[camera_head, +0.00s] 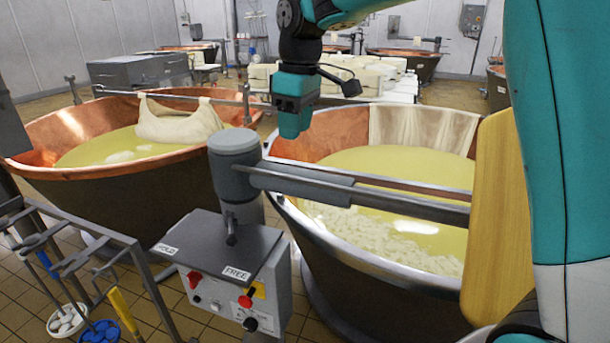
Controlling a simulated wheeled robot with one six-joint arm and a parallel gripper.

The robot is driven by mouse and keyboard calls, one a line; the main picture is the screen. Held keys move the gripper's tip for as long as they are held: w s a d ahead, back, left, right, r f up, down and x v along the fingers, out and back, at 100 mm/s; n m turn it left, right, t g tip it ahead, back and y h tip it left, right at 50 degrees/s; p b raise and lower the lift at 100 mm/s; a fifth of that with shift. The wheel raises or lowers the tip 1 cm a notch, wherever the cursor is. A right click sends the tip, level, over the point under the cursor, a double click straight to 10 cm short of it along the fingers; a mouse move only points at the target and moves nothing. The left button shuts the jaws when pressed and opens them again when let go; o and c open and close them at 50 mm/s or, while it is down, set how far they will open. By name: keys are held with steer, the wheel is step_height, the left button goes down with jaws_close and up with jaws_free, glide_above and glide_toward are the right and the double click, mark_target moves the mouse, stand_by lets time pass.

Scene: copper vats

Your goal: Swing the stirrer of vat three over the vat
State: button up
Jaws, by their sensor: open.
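The stirrer has a grey round post head (232,165) between two copper vats. Its metal arm (375,194) reaches right across the near part of the right vat (340,275). A tall yellow wooden board (497,220) stands where the arm ends in view, partly behind my arm. I cannot tell whether they are joined. No vat number is readable. A small dark lever (232,236) sits below the post head, above a box top with a left label and a right label reading FREE (236,273). My gripper (294,122) is open, apart from and above the stirrer arm.
The left vat (100,195) holds yellow liquid and a hanging cloth. A control box (245,305) with red knobs stands in front of the post. White blocks (355,75) lie behind. Tiled floor shows between.

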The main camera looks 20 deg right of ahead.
glide_above(305, 179)
steer(key=f, duration=0.1)
steer(key=shift+g+h, duration=0.3)
steer(key=shift+h, duration=0.1)
step_height(305, 179, down, 17)
steer(key=p, duration=0.3)
steer(key=shift+f, duration=0.2)
jaws_close()
